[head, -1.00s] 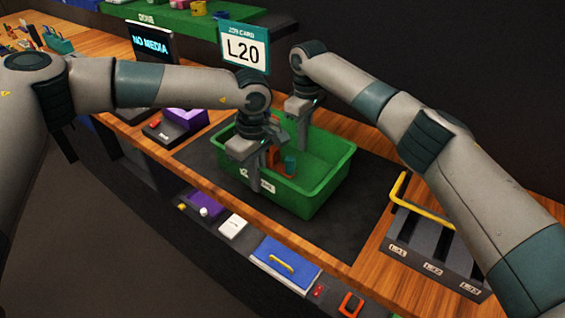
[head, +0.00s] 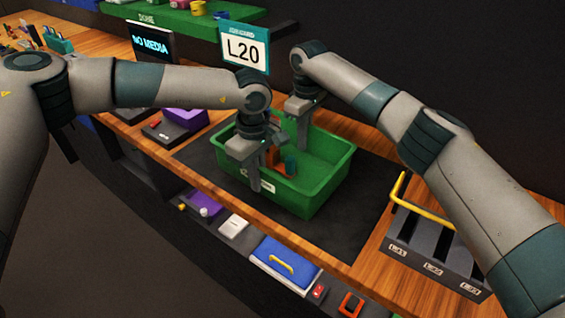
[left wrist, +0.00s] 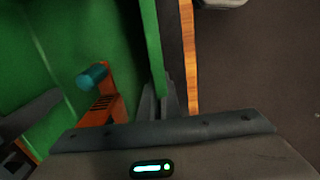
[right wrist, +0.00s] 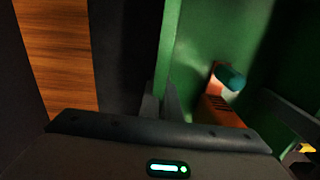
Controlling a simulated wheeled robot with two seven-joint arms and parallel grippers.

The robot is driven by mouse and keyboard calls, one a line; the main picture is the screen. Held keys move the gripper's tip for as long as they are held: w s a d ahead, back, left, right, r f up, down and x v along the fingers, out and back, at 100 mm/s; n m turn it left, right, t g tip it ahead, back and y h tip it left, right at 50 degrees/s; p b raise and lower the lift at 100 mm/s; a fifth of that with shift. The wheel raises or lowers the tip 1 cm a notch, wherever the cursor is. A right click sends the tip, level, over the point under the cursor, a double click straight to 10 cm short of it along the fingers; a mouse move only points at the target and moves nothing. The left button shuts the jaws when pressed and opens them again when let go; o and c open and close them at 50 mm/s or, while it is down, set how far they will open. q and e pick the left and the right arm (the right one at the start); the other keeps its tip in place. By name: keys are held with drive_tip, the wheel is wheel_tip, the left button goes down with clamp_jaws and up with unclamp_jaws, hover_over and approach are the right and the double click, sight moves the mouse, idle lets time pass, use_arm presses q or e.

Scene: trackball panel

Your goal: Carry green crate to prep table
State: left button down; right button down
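The green crate (head: 325,190) sits level on a dark mat on the wooden bench. An orange part with a teal cylinder (left wrist: 97,80) lies inside it. My left gripper (head: 261,183) is at the crate's near wall, with that wall between its close-set fingers, as the left wrist view (left wrist: 163,103) shows. My right gripper (head: 302,135) is at the far wall; in the right wrist view (right wrist: 161,103) its fingers also close around the rim. The far fingertips are partly hidden in the head view. No surface is marked as the prep table.
A dark rack with a yellow handle (head: 421,203) stands right of the mat. A job card reading L20 (head: 244,48) stands behind the crate. A screen (head: 153,45) and a purple box (head: 188,117) are at left. Below the front edge are a blue panel (head: 285,262) and small controls.

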use_arm(q)
drive_tip(key=shift+r, duration=0.15)
use_arm(e)
drive_tip(key=shift+w+r, duration=0.1)
